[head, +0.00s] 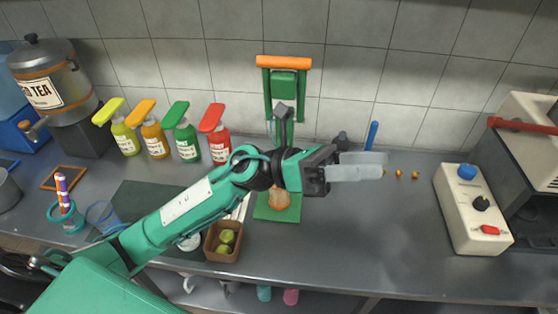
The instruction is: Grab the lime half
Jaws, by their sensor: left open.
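Small green limes (227,237) lie in a brown box (210,250) near the front edge of the counter. I cannot tell whether they are halves or whole. My left gripper (372,166) is open, with pale fingers pointing right, above the middle of the counter. It is well up and to the right of the box, and nothing shows between the fingers. My left arm crosses the view from the lower left and passes above the box. My right gripper is not in view.
A green press (284,85) with an orange handle stands at the wall, with a green board (290,207) below. Several coloured bottles (186,139) stand left of it. A control box (473,209) is at the right.

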